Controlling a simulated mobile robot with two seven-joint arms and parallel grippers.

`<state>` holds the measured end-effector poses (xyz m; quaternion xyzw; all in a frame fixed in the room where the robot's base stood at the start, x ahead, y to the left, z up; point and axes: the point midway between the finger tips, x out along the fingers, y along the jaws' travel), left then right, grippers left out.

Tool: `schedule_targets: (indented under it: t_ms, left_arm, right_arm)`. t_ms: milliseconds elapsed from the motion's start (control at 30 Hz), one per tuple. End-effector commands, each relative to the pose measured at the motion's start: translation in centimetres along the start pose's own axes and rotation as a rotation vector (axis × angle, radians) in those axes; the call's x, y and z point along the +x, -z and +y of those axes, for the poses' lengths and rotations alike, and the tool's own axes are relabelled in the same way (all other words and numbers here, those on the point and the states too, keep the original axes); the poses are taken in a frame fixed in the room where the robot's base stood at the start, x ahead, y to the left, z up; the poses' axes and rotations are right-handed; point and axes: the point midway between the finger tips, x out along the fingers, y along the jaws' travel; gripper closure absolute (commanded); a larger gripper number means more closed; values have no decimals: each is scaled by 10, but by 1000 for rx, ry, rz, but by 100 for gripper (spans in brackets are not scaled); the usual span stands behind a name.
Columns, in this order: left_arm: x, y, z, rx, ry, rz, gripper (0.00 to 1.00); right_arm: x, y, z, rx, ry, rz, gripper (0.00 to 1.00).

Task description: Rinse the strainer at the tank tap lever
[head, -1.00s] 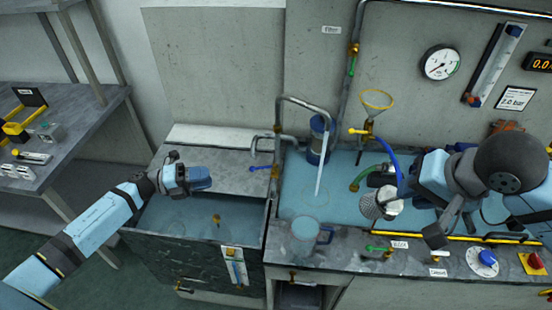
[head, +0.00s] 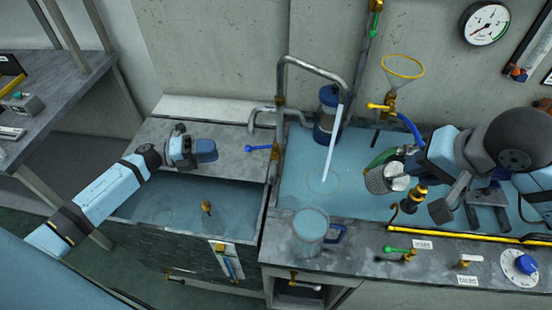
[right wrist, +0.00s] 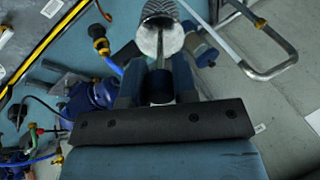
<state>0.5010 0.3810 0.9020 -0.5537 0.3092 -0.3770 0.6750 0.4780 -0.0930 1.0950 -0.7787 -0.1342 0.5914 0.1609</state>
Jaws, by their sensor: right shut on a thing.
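The strainer (head: 376,181), a grey mesh cup with a pale round end, is held by my right gripper (head: 400,178) above the right part of the blue basin. In the right wrist view the strainer (right wrist: 160,25) sticks out beyond the two shut fingers (right wrist: 160,85). The tap lever (head: 262,148) is blue and sits on a pipe at the right side of the tank (head: 263,205). A white stream (head: 333,145) runs from the arched spout (head: 312,62) into the basin, left of the strainer. My left gripper (head: 205,150) is over the tank's back ledge, apart from the lever; its fingers are unclear.
A clear jug (head: 311,226) with a blue handle stands on the counter before the basin. A blue cylinder (head: 327,112) stands behind the stream. A yellow-rimmed funnel (head: 403,68) and a blue hose (head: 412,130) are behind the strainer. A green lever (head: 397,250) is on the front counter.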

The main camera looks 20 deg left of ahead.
Motion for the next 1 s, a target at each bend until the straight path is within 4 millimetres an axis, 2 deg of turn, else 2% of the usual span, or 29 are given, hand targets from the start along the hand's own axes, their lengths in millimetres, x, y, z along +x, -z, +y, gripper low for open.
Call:
schedule_targets:
  t_ms: [33,67,200,300,467,800,1000]
  left_arm:
    - [0,3,15,1,0,0,64]
    - [0,1,9,1,0,0,64]
    - [0,2,10,1,0,0,64]
    - [0,2,11,0,0,0,64]
    - [11,2,11,1,1,0,64]
    - [77,1,9,0,4,-1,64]
    - [107,2,10,0,2,0,64]
  right_arm:
    - [16,-5,8,1,0,-1,100]
    - [22,-7,10,4,-1,-6,100]
    - [49,-15,23,3,-1,-5,100]
    - [61,-18,28,2,1,-2,100]
    - [63,-18,29,-1,1,1,100]
    - [56,-16,26,0,1,1,100]
    - [54,-15,25,0,1,1,100]
